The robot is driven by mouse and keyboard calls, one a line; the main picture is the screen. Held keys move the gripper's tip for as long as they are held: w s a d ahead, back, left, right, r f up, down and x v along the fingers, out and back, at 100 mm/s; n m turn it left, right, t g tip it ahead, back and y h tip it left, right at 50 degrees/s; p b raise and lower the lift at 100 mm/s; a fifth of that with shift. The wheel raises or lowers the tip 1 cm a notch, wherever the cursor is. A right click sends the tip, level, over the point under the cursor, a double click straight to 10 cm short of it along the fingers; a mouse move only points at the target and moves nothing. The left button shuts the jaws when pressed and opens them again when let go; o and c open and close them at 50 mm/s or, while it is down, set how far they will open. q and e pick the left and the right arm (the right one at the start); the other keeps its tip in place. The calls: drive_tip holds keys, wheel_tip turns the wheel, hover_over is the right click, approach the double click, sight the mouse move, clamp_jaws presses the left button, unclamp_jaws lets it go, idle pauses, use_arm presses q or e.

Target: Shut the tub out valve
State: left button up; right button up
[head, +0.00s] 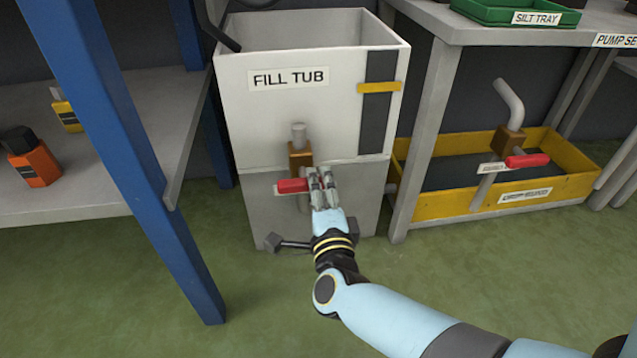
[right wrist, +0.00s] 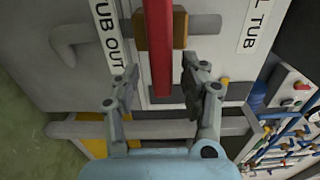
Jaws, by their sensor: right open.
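The tub out valve has a brown body (head: 300,155) on a grey pipe, low on the front of the white fill tub (head: 300,110). Its red lever (head: 291,185) points left in the head view and looks crosswise to the pipe. My right gripper (head: 322,188) is at the lever's right, partly covering the valve. In the right wrist view, the gripper (right wrist: 160,82) is open, with the red lever (right wrist: 160,48) between its fingers and a gap on each side. The TUB OUT label (right wrist: 108,38) is beside it. My left gripper is not in view.
A yellow tray (head: 450,205) with another red-handled valve (head: 527,161) sits under the right bench (head: 440,70). Green floor lies open in front.

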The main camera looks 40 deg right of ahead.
drive_tip(key=v, duration=0.6)
idle(0.3)
